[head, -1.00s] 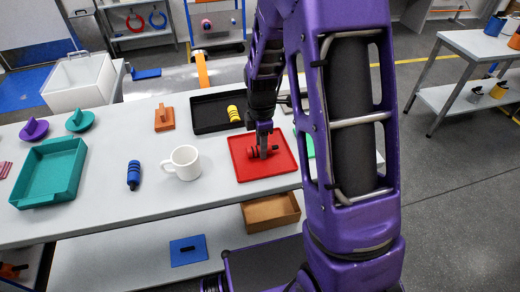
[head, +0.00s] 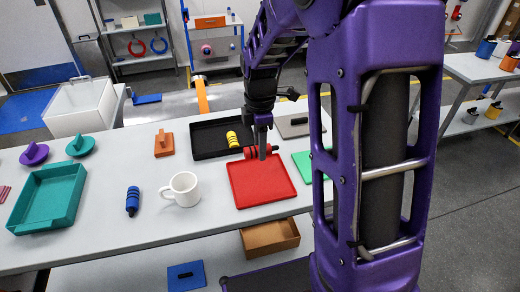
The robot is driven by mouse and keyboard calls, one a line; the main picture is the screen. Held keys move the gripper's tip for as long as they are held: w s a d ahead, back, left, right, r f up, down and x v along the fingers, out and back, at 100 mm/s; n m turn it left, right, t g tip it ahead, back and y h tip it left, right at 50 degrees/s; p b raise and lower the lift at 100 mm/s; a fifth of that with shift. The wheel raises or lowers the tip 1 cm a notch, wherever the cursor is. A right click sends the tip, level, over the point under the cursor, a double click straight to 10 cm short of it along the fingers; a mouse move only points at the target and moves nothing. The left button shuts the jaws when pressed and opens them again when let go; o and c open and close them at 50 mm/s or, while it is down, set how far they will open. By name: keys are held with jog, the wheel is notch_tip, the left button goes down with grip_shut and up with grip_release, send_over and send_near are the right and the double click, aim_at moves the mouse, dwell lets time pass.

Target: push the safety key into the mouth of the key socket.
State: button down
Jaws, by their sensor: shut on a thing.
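My gripper (head: 262,154) is shut on a small red ridged piece (head: 249,153), which I take to be the safety key. It lies sideways in the fingers, with its ends showing to either side. The gripper holds it over the far edge of the red tray (head: 262,184), close to the black tray. The gap below it is hard to judge. I cannot pick out the key socket or its mouth in the head view; my own arm hides part of the right side.
The black tray (head: 209,139) holds a yellow ridged piece (head: 232,139). A grey plate (head: 294,124) and a green piece (head: 302,164) lie to the right. A white mug (head: 182,189), blue ridged piece (head: 132,201) and teal tray (head: 46,200) stand left. Clear tabletop lies between them.

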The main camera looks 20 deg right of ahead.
jog(key=c, duration=1)
grip_release()
jog(key=shift+c, duration=0.2)
grip_shut()
